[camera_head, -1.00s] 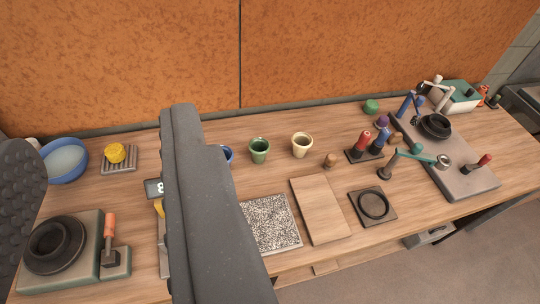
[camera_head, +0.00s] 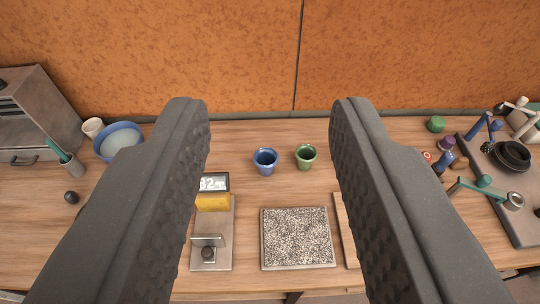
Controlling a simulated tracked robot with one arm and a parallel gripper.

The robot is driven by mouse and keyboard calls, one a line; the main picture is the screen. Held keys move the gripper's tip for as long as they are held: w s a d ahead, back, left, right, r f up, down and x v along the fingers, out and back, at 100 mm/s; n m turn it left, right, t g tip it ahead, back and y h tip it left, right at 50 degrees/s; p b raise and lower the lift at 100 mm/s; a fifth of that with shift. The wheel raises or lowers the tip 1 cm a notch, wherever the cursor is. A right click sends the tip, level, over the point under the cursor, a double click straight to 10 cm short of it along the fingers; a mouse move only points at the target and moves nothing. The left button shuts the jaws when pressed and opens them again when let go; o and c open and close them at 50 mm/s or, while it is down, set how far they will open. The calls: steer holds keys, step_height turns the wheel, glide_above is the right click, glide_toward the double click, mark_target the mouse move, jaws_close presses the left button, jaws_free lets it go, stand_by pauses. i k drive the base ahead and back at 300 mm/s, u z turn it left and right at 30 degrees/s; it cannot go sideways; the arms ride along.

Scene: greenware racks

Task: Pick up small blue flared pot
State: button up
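The small blue flared pot (camera_head: 265,161) stands upright on the wooden bench, near the middle of the view. My gripper (camera_head: 268,110) is open, with one dark padded finger on each side of the picture. The blue pot shows in the gap between the fingers, further off, and neither finger touches it. A green flared pot (camera_head: 306,155) stands just right of the blue pot, with a small space between them, also seen between the fingers.
Tools and a dark wheel (camera_head: 512,156) are at right. An orange wall closes the back.

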mark_target(266, 159)
steer(key=i, duration=0.9)
steer(key=u, duration=0.1)
